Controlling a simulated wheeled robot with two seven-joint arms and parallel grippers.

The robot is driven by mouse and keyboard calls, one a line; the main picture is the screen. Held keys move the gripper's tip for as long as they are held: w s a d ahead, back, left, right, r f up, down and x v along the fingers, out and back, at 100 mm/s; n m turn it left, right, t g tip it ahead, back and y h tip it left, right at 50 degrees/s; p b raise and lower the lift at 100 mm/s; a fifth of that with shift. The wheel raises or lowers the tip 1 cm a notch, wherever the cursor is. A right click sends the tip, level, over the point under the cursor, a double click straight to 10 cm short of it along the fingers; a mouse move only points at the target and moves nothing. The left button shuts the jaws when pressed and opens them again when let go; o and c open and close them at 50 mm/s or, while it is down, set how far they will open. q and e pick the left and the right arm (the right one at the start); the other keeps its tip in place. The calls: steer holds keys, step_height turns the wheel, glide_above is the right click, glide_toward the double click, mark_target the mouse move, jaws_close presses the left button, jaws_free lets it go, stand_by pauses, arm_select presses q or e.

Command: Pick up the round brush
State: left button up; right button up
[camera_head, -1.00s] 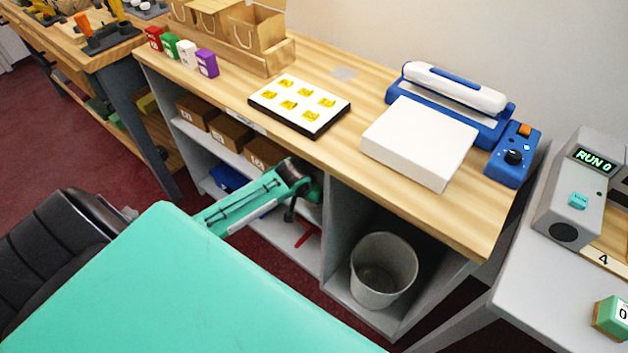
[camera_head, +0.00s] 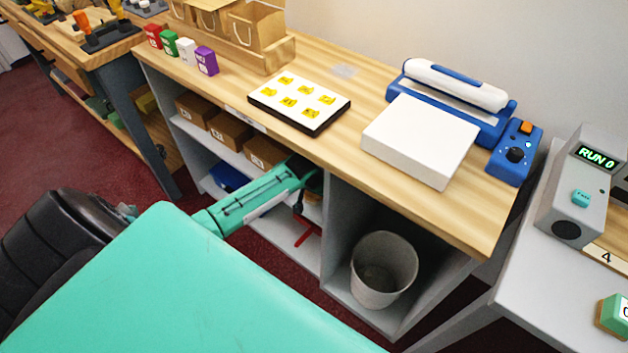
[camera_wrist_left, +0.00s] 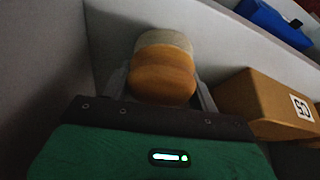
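In the left wrist view, the round wooden object, which looks like the round brush (camera_wrist_left: 162,72), has an orange-brown face and a paler rounded part behind it. It sits in the dim shelf compartment between the two fingers of my left gripper (camera_wrist_left: 161,88). The fingers flank it closely; whether they press on it I cannot tell. In the head view my left forearm reaches into the shelf under the wooden counter; the gripper and brush are hidden there. My right gripper is in neither view.
A brown box (camera_wrist_left: 262,100) stands right of the brush, close to the right finger. A blue bin (camera_wrist_left: 275,22) is farther off. The grey shelf wall (camera_wrist_left: 40,70) rises at left. The wooden counter (camera_head: 350,150) overhangs the arm. A grey bin (camera_head: 383,270) stands in the right compartment.

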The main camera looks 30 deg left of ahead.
arm_select(q)
steer(key=c, duration=0.3)
